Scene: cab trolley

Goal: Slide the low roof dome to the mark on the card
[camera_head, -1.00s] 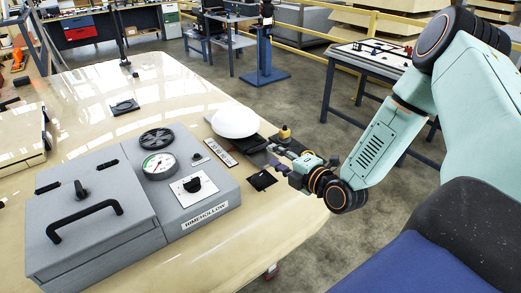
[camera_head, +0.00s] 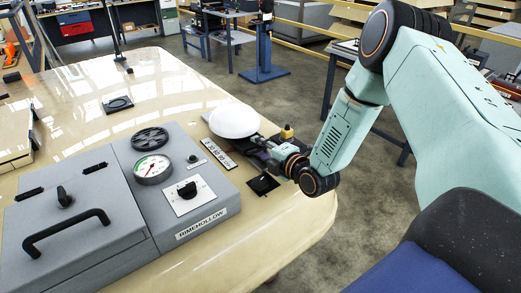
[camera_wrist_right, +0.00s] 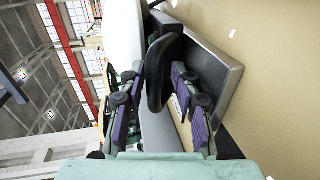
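The low white roof dome (camera_head: 234,121) sits on a dark base on the cream table; its white side also shows at the top of the right wrist view (camera_wrist_right: 122,32). A pale card with dark marks (camera_head: 218,152) lies in front of the dome. My right gripper (camera_head: 258,147) is low at the dome's right front side. In the right wrist view, its purple-padded fingers (camera_wrist_right: 156,98) are apart, with a black upright handle (camera_wrist_right: 160,72) between them. Contact with the handle cannot be made out. My left gripper is out of view.
A grey console (camera_head: 180,205) with gauge, knob and handwheel stands left of the card. A black square piece (camera_head: 263,185) lies in front of my right gripper. A yellow-topped knob (camera_head: 287,132) stands behind it. The table beyond the dome is mostly clear.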

